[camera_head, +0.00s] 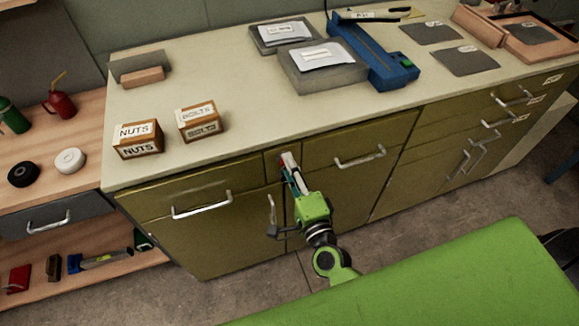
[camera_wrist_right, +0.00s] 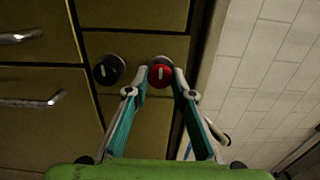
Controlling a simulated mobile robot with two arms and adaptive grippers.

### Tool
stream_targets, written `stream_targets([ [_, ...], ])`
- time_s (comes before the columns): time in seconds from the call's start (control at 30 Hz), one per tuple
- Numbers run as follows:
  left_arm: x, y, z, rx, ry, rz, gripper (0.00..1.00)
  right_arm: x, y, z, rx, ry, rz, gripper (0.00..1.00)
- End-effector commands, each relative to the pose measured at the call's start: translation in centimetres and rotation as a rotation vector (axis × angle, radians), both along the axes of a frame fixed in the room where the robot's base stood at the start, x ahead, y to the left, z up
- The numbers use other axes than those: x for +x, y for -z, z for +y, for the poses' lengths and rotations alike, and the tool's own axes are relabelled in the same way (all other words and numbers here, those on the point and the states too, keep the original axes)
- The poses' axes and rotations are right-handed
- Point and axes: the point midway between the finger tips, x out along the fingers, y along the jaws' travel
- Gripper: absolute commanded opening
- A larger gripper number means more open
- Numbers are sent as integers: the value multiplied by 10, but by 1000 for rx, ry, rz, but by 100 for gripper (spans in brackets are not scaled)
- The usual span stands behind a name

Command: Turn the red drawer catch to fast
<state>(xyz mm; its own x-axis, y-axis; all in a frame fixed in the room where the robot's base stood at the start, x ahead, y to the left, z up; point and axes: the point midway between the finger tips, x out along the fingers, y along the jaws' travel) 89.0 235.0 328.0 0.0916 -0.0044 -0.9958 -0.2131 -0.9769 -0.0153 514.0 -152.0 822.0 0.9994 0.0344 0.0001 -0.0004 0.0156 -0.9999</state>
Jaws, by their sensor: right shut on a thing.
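The red drawer catch (camera_wrist_right: 160,75) is a round red knob with a pale pointer mark, on the olive cabinet front. In the right wrist view the mark runs nearly upright in the picture. My right gripper (camera_head: 289,163) reaches the cabinet front between the two drawers, just below the worktop edge. In the right wrist view its fingertips (camera_wrist_right: 160,83) are closed on the two sides of the red catch. In the head view the gripper mostly hides the catch. My left gripper is not in view.
A black knob (camera_wrist_right: 109,69) with a pale mark sits beside the red catch. Drawer handles (camera_head: 202,205) and (camera_head: 360,157) stick out on both sides. Boxes marked NUTS (camera_head: 138,139) and BOLTS (camera_head: 202,119) stand on the worktop above. The floor (camera_head: 405,215) before the cabinet shows bare.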

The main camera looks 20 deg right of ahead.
Motion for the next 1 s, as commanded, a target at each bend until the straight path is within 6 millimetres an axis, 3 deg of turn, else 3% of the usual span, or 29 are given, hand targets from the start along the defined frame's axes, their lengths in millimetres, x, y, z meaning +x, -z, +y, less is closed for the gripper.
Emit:
stream_targets([
  [0.07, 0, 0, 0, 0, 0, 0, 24, 0, 0, -1, 1, 3, -1, 1],
  [0.1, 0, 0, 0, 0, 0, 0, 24, 0, 0, -1, 1, 3, -1, 25],
  [0.17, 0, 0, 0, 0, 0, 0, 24, 0, 0, -1, 1, 2, -1, 39],
  [0.57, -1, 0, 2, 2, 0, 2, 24, -4, 0, 0, -1, 0, 1, 39],
  [0.67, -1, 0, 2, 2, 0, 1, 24, -17, 1, -1, -3, 0, 2, 39],
  [1.0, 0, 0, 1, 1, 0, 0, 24, -88, 2, -3, -3, -1, 4, 39],
])
